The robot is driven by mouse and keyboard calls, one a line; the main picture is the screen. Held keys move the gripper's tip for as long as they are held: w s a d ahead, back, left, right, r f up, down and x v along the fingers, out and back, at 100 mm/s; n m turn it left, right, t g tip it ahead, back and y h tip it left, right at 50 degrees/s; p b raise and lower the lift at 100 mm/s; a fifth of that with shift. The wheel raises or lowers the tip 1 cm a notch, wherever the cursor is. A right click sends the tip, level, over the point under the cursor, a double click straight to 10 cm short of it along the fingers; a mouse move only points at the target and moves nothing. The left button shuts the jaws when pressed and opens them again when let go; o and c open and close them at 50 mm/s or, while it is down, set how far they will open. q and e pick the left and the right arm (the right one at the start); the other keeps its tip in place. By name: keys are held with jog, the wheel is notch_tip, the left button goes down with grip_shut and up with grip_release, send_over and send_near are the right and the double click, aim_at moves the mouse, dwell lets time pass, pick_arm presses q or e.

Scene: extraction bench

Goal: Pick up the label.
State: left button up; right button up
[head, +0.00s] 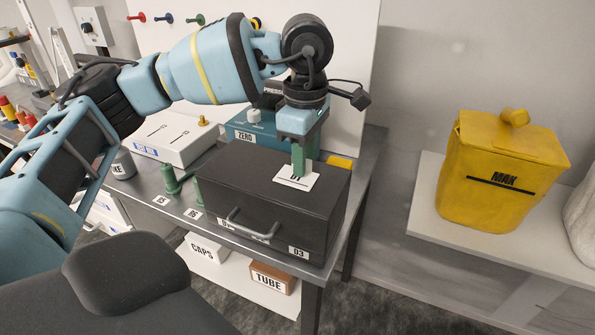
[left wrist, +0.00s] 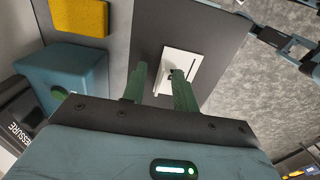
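The label is a white card (head: 296,182) with dark marks, lying on the lid of a black box (head: 245,190). It also shows in the left wrist view (left wrist: 190,62), on the dark lid just beyond my fingertips. My left gripper (head: 303,160) points down over the label, its green fingers hiding the card's back part in the head view. In the left wrist view its fingers (left wrist: 157,80) are apart with nothing visibly held between them. One finger overlaps the card there; I cannot tell whether it touches.
A teal box marked ZERO (head: 250,137) and a yellow block (head: 340,162) are behind the black box. A white box (head: 170,140) and green pegs (head: 171,180) are to its left. A yellow MAX container (head: 500,170) stands on a separate shelf at right.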

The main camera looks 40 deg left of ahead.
pick_arm(q)
jog(key=shift+f, duration=0.1)
grip_shut()
dwell(0.5)
jog(key=shift+r, duration=0.6)
jog(key=shift+s+d+r, duration=0.15)
jog(key=shift+r, duration=0.45)
jog(key=shift+s+d+r, duration=0.1)
jog(key=shift+s+r, duration=0.05)
jog(key=shift+r, duration=0.4)
jog(key=s+d, duration=0.4)
jog(key=s, duration=0.2)
jog(key=s+d+r+b, duration=0.1)
jog(key=s+d, duration=0.2)
jog(key=s, duration=0.4)
jog(key=shift+d+r, duration=0.25)
jog(key=shift+d, duration=0.15)
